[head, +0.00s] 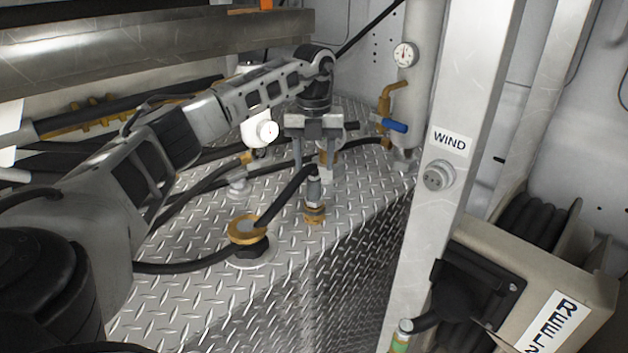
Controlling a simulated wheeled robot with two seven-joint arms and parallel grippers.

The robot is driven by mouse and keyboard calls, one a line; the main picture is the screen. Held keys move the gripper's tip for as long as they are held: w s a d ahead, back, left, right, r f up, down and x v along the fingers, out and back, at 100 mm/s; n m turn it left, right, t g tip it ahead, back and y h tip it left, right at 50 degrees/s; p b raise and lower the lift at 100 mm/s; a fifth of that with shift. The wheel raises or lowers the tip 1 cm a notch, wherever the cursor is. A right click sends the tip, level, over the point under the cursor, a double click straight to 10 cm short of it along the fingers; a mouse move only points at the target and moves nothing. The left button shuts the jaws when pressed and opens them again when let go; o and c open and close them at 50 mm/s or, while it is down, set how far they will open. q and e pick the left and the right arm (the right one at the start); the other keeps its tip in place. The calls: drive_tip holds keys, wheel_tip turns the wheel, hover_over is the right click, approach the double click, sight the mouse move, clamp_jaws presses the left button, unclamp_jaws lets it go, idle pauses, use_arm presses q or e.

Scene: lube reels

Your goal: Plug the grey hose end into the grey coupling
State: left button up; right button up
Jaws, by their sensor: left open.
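A black hose arches up to a grey hose end (314,188), which stands upright with its lower end at a brass fitting (314,213) on the tread-plate deck. I cannot tell whether it is seated there. My left gripper (314,163) points down, open, with its fingers just above and around the top of the hose end; contact is unclear. A small grey fitting (238,182) stands on the deck to the left; I cannot tell if it is the grey coupling. Another grey round fitting (438,175) is on the pillar below the WIND label. My right gripper is out of view.
A brass ring fitting (247,229) with a black base sits front left on the tread-plate deck (200,290). Black hoses cross behind. A pipe with a gauge (404,54) and blue-handled valve (395,126) stands at back right. The pillar (455,90) and reel housing (530,270) bound the right.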

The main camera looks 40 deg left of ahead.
use_arm(q)
drive_tip(key=shift+r, duration=2.35)
